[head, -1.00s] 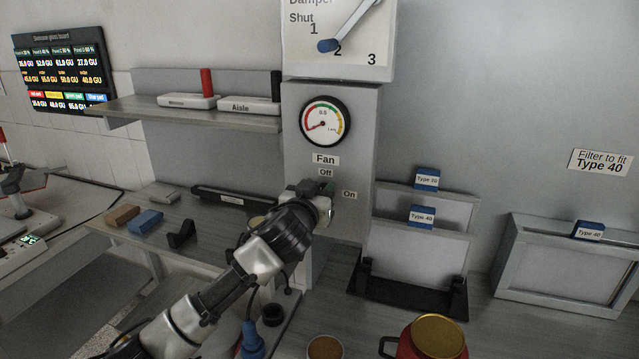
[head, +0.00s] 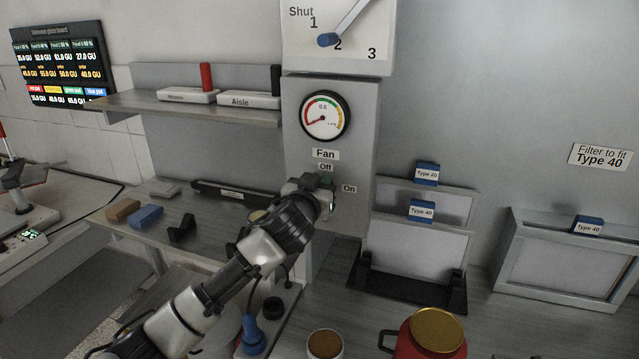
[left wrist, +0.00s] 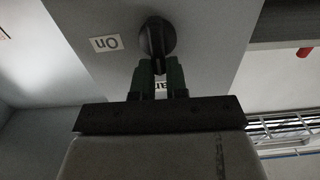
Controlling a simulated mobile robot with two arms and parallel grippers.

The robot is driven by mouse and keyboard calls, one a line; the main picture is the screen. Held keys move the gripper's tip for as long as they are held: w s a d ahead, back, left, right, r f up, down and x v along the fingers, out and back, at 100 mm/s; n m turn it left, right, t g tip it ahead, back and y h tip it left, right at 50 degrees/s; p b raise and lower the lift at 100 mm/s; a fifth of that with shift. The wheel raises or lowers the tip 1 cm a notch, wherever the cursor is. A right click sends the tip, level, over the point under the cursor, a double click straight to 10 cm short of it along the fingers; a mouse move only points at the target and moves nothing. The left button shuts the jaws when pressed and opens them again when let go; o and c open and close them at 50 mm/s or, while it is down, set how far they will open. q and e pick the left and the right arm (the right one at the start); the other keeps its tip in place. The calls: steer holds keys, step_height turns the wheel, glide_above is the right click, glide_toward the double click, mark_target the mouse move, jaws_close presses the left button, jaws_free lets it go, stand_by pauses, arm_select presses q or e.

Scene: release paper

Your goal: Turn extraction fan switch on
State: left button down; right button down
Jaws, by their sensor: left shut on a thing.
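The extraction fan switch is a black knob (left wrist: 155,36) on the front of the grey panel column (head: 350,120). In the head view my left gripper (head: 326,181) is at the switch, just below the "Off" label (head: 325,167) and left of the "On" label (head: 349,188), and it hides most of the knob. In the left wrist view the dark green fingers of my left gripper (left wrist: 160,68) are shut on the knob's near end. The "On" label shows upside down to the left of the knob there. My right gripper is in neither view.
A round gauge (head: 325,115) and a damper box (head: 345,55) are above the switch. A shelf (head: 190,112) is to the left. Filter panels in a black stand (head: 412,292) are to the right, with a red pot (head: 432,340) in front.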

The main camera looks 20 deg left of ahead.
arm_select(q)
steer(key=m, duration=0.3)
steer(key=d+m+p, duration=0.1)
steer(key=m, duration=0.1)
steer(key=m+p, duration=0.1)
steer(key=m, duration=0.2)
steer(key=shift+d+f+m, duration=0.3)
steer(key=shift+d+f, duration=0.05)
steer(key=m, duration=0.1)
steer(key=m+p, duration=0.1)
steer(key=m, duration=0.1)
steer(key=m+p, duration=0.1)
steer(key=shift+d+f+m, duration=0.3)
steer(key=shift+f, duration=0.1)
steer(key=shift+d+f+m+p, duration=0.1)
steer(key=shift+f+m+p, duration=0.2)
steer(key=shift+m, duration=0.8)
steer(key=shift+f+m+p, duration=0.25)
steer(key=shift+m+p, duration=0.05)
steer(key=shift+m, duration=0.8)
steer(key=c, duration=1.1)
jaws_free()
steer(key=shift+c, duration=0.2)
steer(key=shift+s, duration=0.1)
